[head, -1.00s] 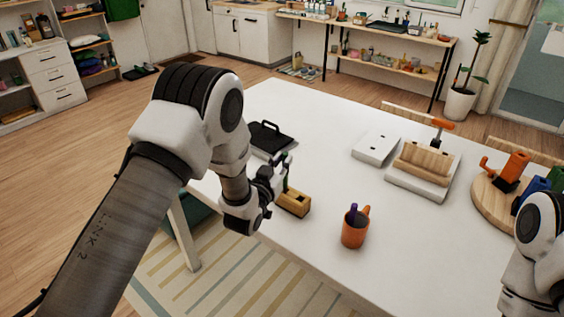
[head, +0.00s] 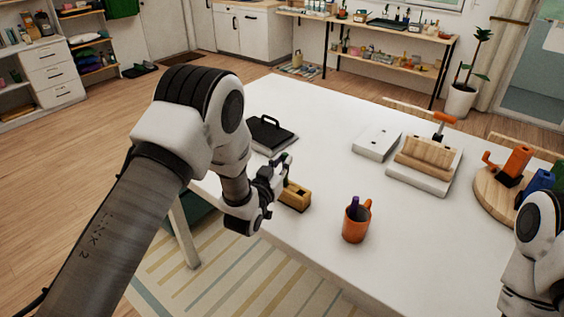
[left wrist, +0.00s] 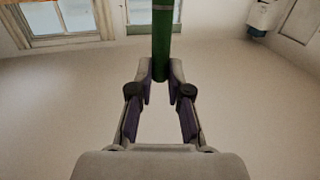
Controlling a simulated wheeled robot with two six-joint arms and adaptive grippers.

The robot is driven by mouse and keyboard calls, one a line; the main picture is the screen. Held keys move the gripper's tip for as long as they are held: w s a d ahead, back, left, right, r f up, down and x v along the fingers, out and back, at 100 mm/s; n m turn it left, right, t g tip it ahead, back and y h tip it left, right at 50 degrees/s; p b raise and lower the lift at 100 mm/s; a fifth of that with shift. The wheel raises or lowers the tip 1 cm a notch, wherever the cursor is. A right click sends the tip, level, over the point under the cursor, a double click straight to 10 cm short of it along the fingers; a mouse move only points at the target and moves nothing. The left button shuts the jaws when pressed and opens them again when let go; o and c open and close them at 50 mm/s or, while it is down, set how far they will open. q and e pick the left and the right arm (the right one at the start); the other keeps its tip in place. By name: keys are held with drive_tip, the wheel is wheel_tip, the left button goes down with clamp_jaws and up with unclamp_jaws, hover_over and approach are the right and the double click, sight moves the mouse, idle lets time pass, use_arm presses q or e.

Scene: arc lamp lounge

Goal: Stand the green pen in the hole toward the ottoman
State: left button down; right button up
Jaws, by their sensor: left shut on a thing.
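My left gripper (head: 284,168) is at the near left part of the white table, just behind and left of the wooden block (head: 296,197). The block has a dark hole in its top; its other holes are hard to make out. In the left wrist view, the gripper (left wrist: 161,82) is shut on the green pen (left wrist: 162,38), whose lower end is between the fingertips. In the head view the pen is hidden by the gripper, so I cannot tell whether it touches the block. My right gripper is out of view.
An orange mug (head: 356,225) with a purple pen stands right of the block. A black-handled press (head: 270,132) sits behind it. A white box (head: 375,145), a wooden stand (head: 425,165) and a round board (head: 490,203) are farther right. A dark green piece (head: 205,219) shows under the table.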

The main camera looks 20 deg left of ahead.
use_arm(q)
drive_tip(key=shift+f+b, duration=1.15)
drive_tip(key=shift+f, duration=0.4)
drive_tip(key=c, duration=1)
unclamp_jaws()
drive_tip(key=shift+c, duration=0.2)
drive_tip(key=shift+s, duration=0.1)
drive_tip(key=s+a, duration=0.1)
drive_tip(key=s, duration=1)
drive_tip(key=shift+s, duration=0.4)
drive_tip(key=shift+a+f, duration=0.1)
